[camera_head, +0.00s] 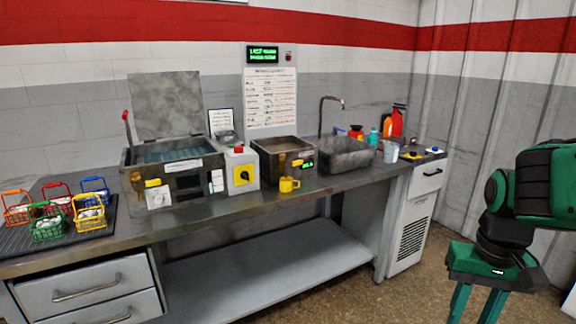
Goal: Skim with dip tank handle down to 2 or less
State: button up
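No label shows which tank is the dip tank. My gripper (476,308) hangs at the lower right, away from the bench. Its two green fingers are apart with floor between them; the tips are cut off by the frame.
Several coloured wire baskets (91,213) sit at the far left. A sink (345,153) and bottles stand at right. Open floor (415,290) lies between bench and gripper.

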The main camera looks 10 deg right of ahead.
aim_at(299, 163)
jog(key=i, duration=0.85)
jog(key=z, duration=0.05)
